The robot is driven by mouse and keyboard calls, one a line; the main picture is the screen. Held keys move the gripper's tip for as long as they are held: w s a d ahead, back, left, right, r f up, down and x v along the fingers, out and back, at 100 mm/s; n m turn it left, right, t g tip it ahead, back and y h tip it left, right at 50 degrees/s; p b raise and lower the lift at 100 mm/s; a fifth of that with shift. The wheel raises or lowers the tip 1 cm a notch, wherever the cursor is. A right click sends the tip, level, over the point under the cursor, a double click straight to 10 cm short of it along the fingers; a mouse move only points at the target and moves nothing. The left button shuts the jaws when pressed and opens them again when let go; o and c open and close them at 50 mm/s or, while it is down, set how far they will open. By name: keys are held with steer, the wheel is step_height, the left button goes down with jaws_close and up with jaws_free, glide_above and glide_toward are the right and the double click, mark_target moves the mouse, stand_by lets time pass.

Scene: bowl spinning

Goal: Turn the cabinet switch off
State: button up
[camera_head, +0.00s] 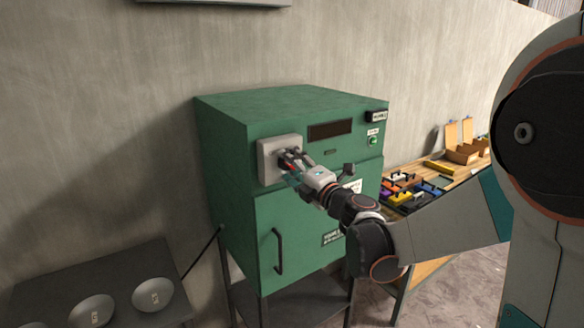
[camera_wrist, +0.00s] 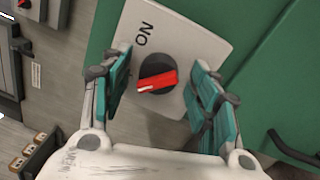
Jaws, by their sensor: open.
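The green cabinet (camera_head: 240,225) stands against the wall. Its switch is a black round knob with a red handle (camera_wrist: 160,82), on a pale grey plate (camera_wrist: 195,42) marked ON. In the wrist view the handle lies nearly level, with a white mark at its left end; the ON label is above it. In the head view the plate (camera_head: 268,147) is on the cabinet's upper front, and the knob is partly hidden by my gripper (camera_head: 289,159). In the wrist view my gripper (camera_wrist: 160,75) is open, with one teal finger on each side of the knob and gaps between.
A cabinet door handle (camera_head: 279,250) is below the switch. A green-lit button (camera_head: 373,141) is at the upper right. A dark table (camera_head: 60,285) with several bowls stands at the lower left. A wooden bench (camera_head: 440,195) with colourful parts is at the right.

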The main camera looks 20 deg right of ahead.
steer(key=shift+s, duration=0.1)
steer(key=v, duration=1.1)
steer(key=shift+s, duration=0.4)
steer(key=shift+d+f, duration=0.1)
steer(key=shift+d, duration=0.05)
steer(key=w+a+r+n+b, duration=0.2)
steer(key=w+a+r+b, duration=0.1)
steer(key=w+a+b, duration=0.15)
steer(key=s+d+f+m+g+h+b, duration=0.1)
steer(key=s+d+f+m+h, duration=0.25)
steer(key=m, duration=0.45)
steer(key=s+d+f+m+g+h+b, duration=0.1)
steer(key=s+d+f+m+h+b, duration=0.15)
steer(key=s+m+h, duration=0.35)
steer(key=s+a+f+m+g+y, duration=0.2)
steer(key=s+f+m+g, duration=0.2)
steer(key=s+f+m, duration=0.2)
steer(key=s+a+f+m+g+y+b, duration=0.1)
steer(key=s+a+f+m+g, duration=0.2)
steer(key=s+f+m, duration=0.3)
steer(key=s+f+g, duration=0.1)
steer(key=s+f, duration=0.4)
steer(key=shift+s+a+f+g+y, duration=0.2)
steer(key=shift+s+f+g+y, duration=0.05)
steer(key=shift+f+g+y, duration=0.1)
